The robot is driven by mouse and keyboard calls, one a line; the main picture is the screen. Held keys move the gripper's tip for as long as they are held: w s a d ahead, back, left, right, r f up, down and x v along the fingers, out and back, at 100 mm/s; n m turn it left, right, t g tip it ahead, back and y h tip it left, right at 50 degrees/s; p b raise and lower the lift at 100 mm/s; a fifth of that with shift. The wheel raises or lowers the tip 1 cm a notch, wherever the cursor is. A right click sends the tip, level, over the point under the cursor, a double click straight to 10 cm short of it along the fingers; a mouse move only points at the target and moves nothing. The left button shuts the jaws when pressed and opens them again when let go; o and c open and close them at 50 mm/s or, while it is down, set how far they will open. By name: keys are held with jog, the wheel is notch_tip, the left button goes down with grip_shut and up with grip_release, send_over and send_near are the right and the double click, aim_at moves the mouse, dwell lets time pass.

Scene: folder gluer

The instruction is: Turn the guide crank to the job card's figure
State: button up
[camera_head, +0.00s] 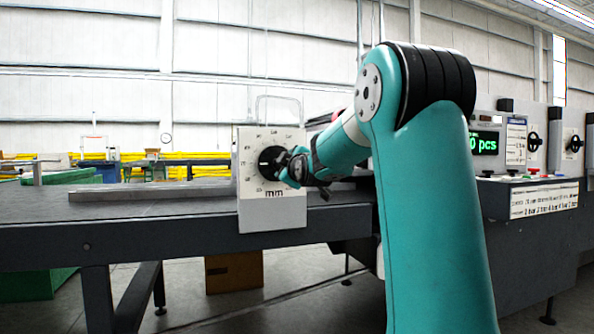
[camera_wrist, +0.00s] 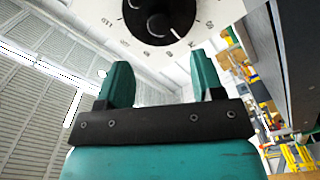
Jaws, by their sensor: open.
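The guide crank is a black round knob (camera_head: 269,162) on a white dial panel (camera_head: 272,212) marked "mm", fixed at the table's front edge. In the wrist view the black knob (camera_wrist: 158,18) shows at the top centre, with printed figures around it on the white face. My gripper (camera_wrist: 160,85) is open, its two teal fingers apart below the knob, with nothing between them. In the head view my gripper (camera_head: 296,168) is right at the knob's right side; whether it touches cannot be told. The job card (camera_head: 516,140) is probably the white sheet by the display, too small to read.
A dark table (camera_head: 140,206) with a metal bar (camera_head: 150,191) lies left of the dial. A machine console at right has a green display (camera_head: 484,143), coloured buttons and black handwheels (camera_head: 534,142). A cardboard box (camera_head: 234,272) stands under the table.

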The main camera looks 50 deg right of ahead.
jog(key=v, duration=0.7)
jog(key=shift+a, duration=0.15)
jog(key=shift+s, duration=0.1)
jog(key=w+a+f+g+y, duration=0.1)
jog(key=a+f+y, duration=0.25)
jog(key=a, duration=0.35)
jog(key=w+a+f+y, duration=0.2)
jog(key=a+f+y, duration=0.15)
jog(key=a, duration=0.35)
jog(key=s+a+f+n+g+y, duration=0.1)
jog(key=s+a+f+g+y, duration=0.3)
jog(key=a, duration=0.5)
jog(key=s+a+f+g+y, duration=0.1)
jog(key=s+a+f+g, duration=0.1)
jog(key=a+f, duration=0.45)
jog(key=s+a+f+n+g+y, duration=0.1)
jog(key=s+a+f+g, duration=0.25)
jog(key=s+a, duration=0.4)
jog(key=s+a+f+g, duration=0.2)
jog(key=s+a+g, duration=0.3)
jog(key=s, duration=0.6)
notch_tip(320, 180, up, 27)
jog(key=p, duration=2.7)
jog(key=shift+s+a, duration=0.2)
jog(key=shift+s, duration=0.05)
